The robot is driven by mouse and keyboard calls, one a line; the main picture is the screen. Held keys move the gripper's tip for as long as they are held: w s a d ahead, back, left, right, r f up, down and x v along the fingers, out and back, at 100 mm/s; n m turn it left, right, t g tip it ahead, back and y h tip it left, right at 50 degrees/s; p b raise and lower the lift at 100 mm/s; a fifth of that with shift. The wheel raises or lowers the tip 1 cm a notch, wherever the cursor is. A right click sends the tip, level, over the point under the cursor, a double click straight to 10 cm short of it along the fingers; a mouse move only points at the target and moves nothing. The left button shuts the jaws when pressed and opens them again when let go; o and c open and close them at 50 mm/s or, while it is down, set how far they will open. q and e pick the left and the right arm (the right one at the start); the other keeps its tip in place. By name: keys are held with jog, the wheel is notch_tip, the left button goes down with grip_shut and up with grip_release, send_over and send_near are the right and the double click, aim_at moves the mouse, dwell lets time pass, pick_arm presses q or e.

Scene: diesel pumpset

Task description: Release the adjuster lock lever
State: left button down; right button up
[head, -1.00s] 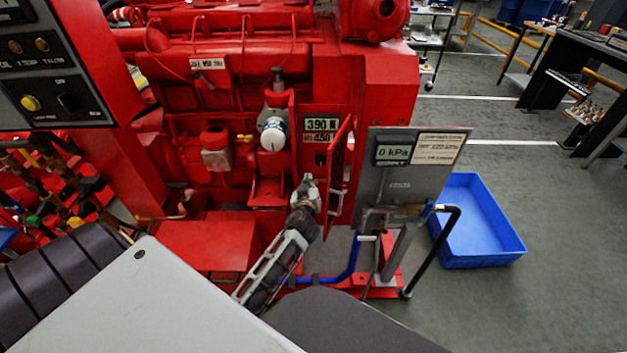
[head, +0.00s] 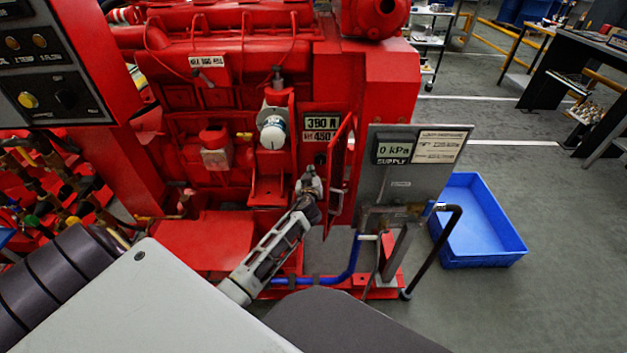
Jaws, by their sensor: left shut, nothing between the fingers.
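The adjuster lock lever cannot be told apart for sure in this view. My left gripper (head: 309,180) is shut and empty, in front of the red engine beside the open red door (head: 341,165). Its fingertips are just below the force label reading 390 N and 450 N (head: 321,129). Whether the fingertips touch anything is too small to tell. My own gripper and wrist cover what lies behind them. My right gripper is not in view.
A grey panel with a 0 kPa supply display (head: 395,149) stands right of the door. A blue pipe (head: 340,277) runs low beneath it. A blue bin (head: 484,230) sits on the floor at right. A red box-like surface (head: 205,240) lies left of my arm.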

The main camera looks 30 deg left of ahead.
aim_at(322, 180)
pick_arm(q)
jog(key=shift+w+d+f+b, duration=0.1)
jog(key=shift+d+f+b, duration=0.1)
jog(key=shift+f, duration=0.45)
jog(key=shift+w+d+f+b, duration=0.1)
jog(key=shift+f+b, duration=0.05)
jog(key=shift+f, duration=0.45)
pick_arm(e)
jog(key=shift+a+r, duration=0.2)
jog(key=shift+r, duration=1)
pick_arm(q)
jog(key=shift+a+f, duration=0.1)
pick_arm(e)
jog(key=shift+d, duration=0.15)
pick_arm(q)
jog(key=shift+s+f+n+b, duration=0.1)
jog(key=shift+f+n+b, duration=0.05)
jog(key=shift+n+b, duration=0.2)
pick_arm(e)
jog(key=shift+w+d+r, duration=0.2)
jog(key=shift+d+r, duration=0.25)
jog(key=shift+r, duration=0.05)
